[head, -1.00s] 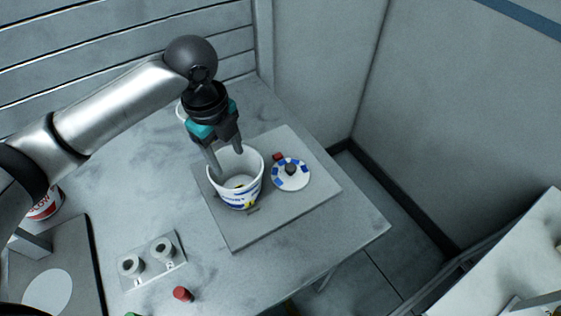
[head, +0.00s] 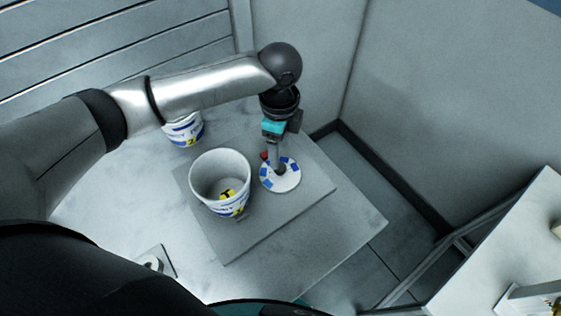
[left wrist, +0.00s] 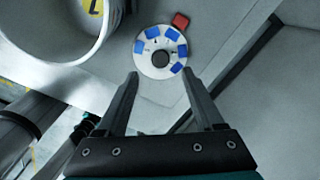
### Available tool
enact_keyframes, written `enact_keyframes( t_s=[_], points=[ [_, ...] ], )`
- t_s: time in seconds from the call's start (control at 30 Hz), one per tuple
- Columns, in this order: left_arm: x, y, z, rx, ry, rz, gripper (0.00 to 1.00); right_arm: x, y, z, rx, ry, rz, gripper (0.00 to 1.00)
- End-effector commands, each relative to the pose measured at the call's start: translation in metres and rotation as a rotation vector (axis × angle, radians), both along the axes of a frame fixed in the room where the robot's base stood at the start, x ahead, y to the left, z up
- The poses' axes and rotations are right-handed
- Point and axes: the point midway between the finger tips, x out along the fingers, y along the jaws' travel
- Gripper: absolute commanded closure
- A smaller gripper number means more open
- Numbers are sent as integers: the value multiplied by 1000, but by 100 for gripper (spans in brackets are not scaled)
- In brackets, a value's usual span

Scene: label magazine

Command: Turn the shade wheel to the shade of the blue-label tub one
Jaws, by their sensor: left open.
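The shade wheel (head: 268,183) is a white disc with blue patches around its rim and a dark central knob (left wrist: 160,59). In the left wrist view the blue patches on the wheel (left wrist: 145,66) differ slightly in tone. My left gripper (left wrist: 160,74) is open, pointing down at the wheel. Its fingertips appear either side of the knob; I cannot tell whether they touch it. In the head view the gripper (head: 279,168) partly hides the knob. The blue-label tub (head: 220,173) stands upright left of the wheel, with a yellow patch on its label.
Both stand on a grey board (head: 245,243). A small red block (left wrist: 180,20) sits at the wheel's edge. Another tub (head: 184,132) marked 2 stands behind, under my left arm. A holder plate (head: 157,262) is partly hidden by my dark body part. The board's right part is clear.

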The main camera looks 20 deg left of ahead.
Motion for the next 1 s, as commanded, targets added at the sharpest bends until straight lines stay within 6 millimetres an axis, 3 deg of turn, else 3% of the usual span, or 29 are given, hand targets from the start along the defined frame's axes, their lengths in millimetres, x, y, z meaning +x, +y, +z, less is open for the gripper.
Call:
enact_keyframes(
  t_s=[0.1,0.3,0.73,1.0],
  points=[
    [-1,0,-26,0,3,0,31,0,0,-3,0,0,0,50],
    [0,0,-55,0,1,-2,31,0,0,-6,-1,0,0,50],
    [0,0,-66,0,-2,-2,31,2,-1,-7,-1,-3,0,50],
    [0,0,-66,0,-2,-2,59,3,-1,-7,-1,-3,0,50]
  ],
)
